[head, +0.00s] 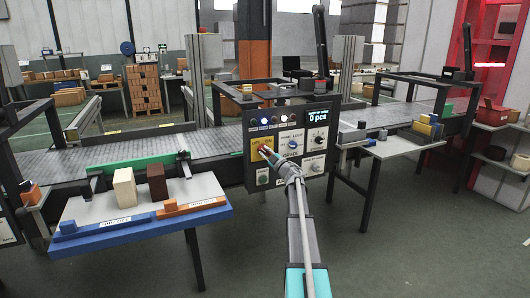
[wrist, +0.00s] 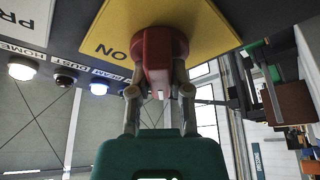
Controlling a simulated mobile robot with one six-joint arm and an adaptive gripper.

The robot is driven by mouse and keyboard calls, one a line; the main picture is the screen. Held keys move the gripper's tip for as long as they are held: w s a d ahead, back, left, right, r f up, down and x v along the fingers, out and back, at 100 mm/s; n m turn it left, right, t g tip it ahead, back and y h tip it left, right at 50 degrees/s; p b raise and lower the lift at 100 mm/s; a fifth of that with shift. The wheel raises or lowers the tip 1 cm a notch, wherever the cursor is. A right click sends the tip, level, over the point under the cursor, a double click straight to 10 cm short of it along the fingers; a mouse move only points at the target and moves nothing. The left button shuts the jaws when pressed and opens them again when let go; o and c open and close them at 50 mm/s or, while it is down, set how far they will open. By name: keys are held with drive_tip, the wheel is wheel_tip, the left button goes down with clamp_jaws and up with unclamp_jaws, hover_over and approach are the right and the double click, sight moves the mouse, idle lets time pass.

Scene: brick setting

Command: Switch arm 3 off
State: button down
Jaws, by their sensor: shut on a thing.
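A dark control panel (head: 287,172) stands in front of the conveyor in the head view. On its left side is a yellow plate (head: 254,143) with a red rotary switch, largely hidden by my gripper (head: 271,157). In the wrist view the picture is turned over; the yellow plate (wrist: 215,22) bears the word ON, and the red switch handle (wrist: 157,50) sits between my fingers. My gripper (wrist: 159,88) is shut on this handle, one finger on each side. I cannot read a label naming arm 3.
The panel has a row of indicator lamps, a display (head: 318,115) reading 0 pcs, and other knobs (head: 317,142). A blue-edged shelf (head: 100,238) with blocks stands left, and a grey side table (head: 385,149) right. Green floor is free in front.

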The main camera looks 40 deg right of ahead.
idle(0.4)
drive_tip(key=c, duration=0.6)
unclamp_jaws()
drive_tip(key=shift+o, duration=0.2)
